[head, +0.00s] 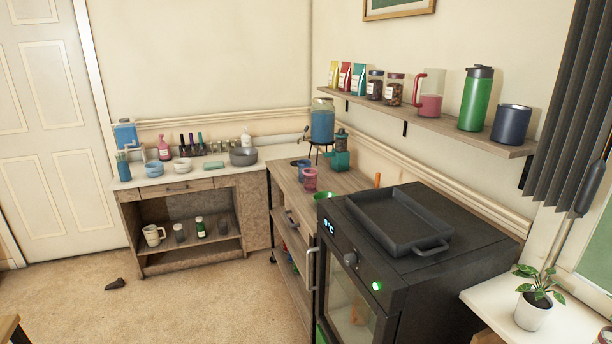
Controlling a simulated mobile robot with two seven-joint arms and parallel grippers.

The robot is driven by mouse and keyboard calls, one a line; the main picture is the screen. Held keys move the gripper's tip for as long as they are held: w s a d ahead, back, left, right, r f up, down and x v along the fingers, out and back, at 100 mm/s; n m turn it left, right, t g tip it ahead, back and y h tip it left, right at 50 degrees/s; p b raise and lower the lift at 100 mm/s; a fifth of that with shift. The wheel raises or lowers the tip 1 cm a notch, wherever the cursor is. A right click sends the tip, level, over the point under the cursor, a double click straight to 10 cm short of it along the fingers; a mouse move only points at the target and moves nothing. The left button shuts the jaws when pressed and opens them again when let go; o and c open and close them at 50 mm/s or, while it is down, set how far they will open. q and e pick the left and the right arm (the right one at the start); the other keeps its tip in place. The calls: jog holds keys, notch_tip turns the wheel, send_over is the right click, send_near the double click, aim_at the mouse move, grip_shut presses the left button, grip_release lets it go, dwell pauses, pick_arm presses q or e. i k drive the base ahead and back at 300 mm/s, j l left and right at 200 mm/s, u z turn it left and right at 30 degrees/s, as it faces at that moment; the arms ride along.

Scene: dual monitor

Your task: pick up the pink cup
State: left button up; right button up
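A small pink cup (310,180) stands upright on the wooden counter (346,182) near the middle of the view. A blue cup (304,171) stands close behind it, to its left, and a green bowl (324,196) sits in front of it, to its right. The pink cup's base is in view and nothing holds it. Neither my left nor my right gripper shows in the head view.
A black oven (400,262) with a dark tray (392,222) stands in front, right of the cup. Behind are a teal grinder-like device (339,158) and a blue-filled dispenser (322,124). A wall shelf (450,125) hangs above. The carpet at left is mostly clear, with one small dark object (115,284).

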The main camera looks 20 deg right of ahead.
aim_at(310, 175)
jog(key=z, duration=0.65)
jog(key=i+j+z, duration=0.1)
jog(key=z, duration=0.25)
jog(key=i+j+z, duration=0.2)
jog(key=z, duration=0.2)
jog(key=i+j+z, duration=0.2)
jog(key=z, duration=0.15)
jog(key=i+j+z, duration=0.15)
jog(key=j, duration=0.15)
jog(key=i+j+z, duration=0.15)
jog(key=j+z, duration=0.2)
jog(key=j, duration=0.2)
jog(key=i+j, duration=0.1)
jog(key=j, duration=0.25)
jog(key=i+j, duration=0.1)
jog(key=j, duration=0.25)
jog(key=i+j, duration=0.15)
jog(key=j, duration=0.25)
jog(key=i+j+z, duration=0.1)
jog(key=j, duration=0.25)
jog(key=i+j, duration=0.1)
jog(key=j, duration=0.25)
